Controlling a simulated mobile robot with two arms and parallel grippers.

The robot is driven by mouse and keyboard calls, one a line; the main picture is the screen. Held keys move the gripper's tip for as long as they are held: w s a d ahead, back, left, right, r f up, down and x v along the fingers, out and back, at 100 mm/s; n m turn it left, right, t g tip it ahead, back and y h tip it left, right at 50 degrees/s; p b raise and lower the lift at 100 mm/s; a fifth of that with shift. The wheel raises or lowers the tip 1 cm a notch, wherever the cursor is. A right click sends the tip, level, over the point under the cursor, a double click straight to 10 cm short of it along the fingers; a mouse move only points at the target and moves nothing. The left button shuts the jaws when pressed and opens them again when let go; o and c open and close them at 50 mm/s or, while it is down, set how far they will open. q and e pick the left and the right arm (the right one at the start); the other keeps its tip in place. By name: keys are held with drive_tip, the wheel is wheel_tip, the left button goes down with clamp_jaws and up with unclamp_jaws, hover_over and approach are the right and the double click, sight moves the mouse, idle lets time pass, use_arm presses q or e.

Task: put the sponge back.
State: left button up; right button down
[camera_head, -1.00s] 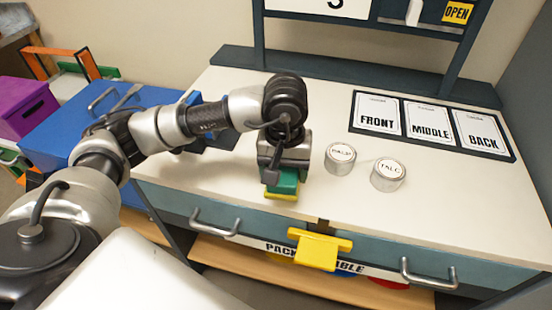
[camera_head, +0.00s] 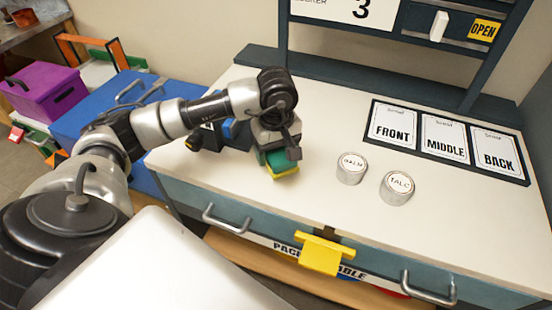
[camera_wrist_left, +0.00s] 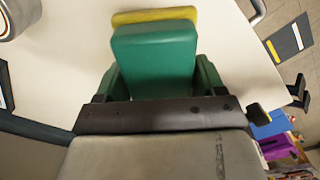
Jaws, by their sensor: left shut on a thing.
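The sponge (camera_head: 284,163) has a green block on top and a yellow layer below. My left gripper (camera_head: 279,150) points down over the white tabletop and is shut on the green part. In the left wrist view the sponge (camera_wrist_left: 155,50) sits between the two fingers, with its yellow edge showing past the green. It is held above or near the tabletop; whether it touches cannot be told. My right gripper is not in view.
Two round tins, BALM (camera_head: 351,168) and TALC (camera_head: 397,188), stand right of the gripper. A FRONT, MIDDLE, BACK card board (camera_head: 446,141) lies behind them. A dark object (camera_head: 208,137) stands behind my left forearm.

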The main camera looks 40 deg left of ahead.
use_arm(q)
drive_tip(key=shift+w+a+f, duration=0.4)
drive_tip(key=shift+w, duration=0.1)
drive_tip(key=shift+f, duration=2)
drive_tip(key=shift+f, duration=0.15)
drive_tip(key=o, duration=1)
drive_tip(key=shift+c, duration=0.2)
wheel_tip(320, 180, up, 12)
drive_tip(key=shift+r, duration=0.2)
